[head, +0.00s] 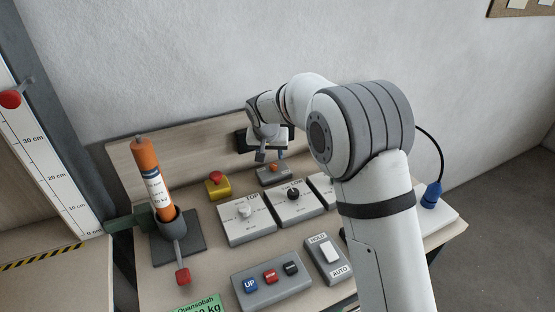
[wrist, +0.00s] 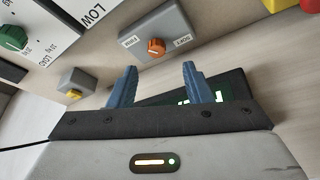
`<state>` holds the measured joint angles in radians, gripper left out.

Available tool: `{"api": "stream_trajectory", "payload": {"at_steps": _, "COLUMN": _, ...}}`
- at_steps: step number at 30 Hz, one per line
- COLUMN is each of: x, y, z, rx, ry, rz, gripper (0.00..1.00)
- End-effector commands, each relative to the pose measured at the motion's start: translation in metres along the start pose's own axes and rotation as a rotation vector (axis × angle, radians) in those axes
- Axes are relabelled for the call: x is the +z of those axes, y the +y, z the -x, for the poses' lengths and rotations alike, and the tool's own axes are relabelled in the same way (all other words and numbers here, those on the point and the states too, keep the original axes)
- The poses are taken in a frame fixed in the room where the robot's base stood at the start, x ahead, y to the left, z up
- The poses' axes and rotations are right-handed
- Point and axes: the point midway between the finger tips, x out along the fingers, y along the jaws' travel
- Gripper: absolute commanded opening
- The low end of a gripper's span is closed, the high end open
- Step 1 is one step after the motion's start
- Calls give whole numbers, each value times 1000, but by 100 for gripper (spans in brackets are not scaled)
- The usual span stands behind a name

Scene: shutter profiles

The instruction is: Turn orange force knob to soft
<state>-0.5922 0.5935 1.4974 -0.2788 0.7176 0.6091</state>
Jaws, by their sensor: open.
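The orange force knob (head: 273,167) sits on a small grey box (head: 274,177) at the back of the bench. In the wrist view the orange knob (wrist: 155,47) is on the face of its grey box (wrist: 168,28), between two small white labels that seem to read FIRM on the left and SOFT on the right. Which way the knob points is too small to tell. My gripper (head: 271,155) is close above the knob in the head view. In the wrist view my gripper (wrist: 159,70) is open and empty, its two blue fingers apart, with the knob beyond the tips.
A red stop button (head: 215,177) on a yellow base is left of the knob box. Panels with a white knob (head: 245,209) and a black knob (head: 293,193) stand in front. A button box (head: 271,282) and HOLD/AUTO switch (head: 327,258) are nearer. An orange cylinder (head: 148,165) stands left.

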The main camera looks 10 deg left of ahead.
Motion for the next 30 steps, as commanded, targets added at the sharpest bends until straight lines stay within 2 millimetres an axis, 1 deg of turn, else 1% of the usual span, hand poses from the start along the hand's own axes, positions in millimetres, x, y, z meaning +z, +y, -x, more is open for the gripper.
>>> {"api": "stream_trajectory", "payload": {"at_steps": 9, "x": -2, "y": 8, "z": -51, "rx": 6, "ry": -5, "rz": -11, "gripper": 45}}
{"api": "stream_trajectory", "payload": {"at_steps": 13, "x": -2, "y": 9, "z": -65, "rx": 6, "ry": -3, "rz": -13, "gripper": 45}}
{"api": "stream_trajectory", "payload": {"at_steps": 18, "x": -3, "y": 10, "z": -71, "rx": 6, "ry": -2, "rz": -14, "gripper": 45}}
{"api": "stream_trajectory", "payload": {"at_steps": 24, "x": -3, "y": 10, "z": -71, "rx": 6, "ry": -2, "rz": -14, "gripper": 44}}
{"api": "stream_trajectory", "payload": {"at_steps": 30, "x": -3, "y": 11, "z": -71, "rx": 6, "ry": -2, "rz": -14, "gripper": 28}}
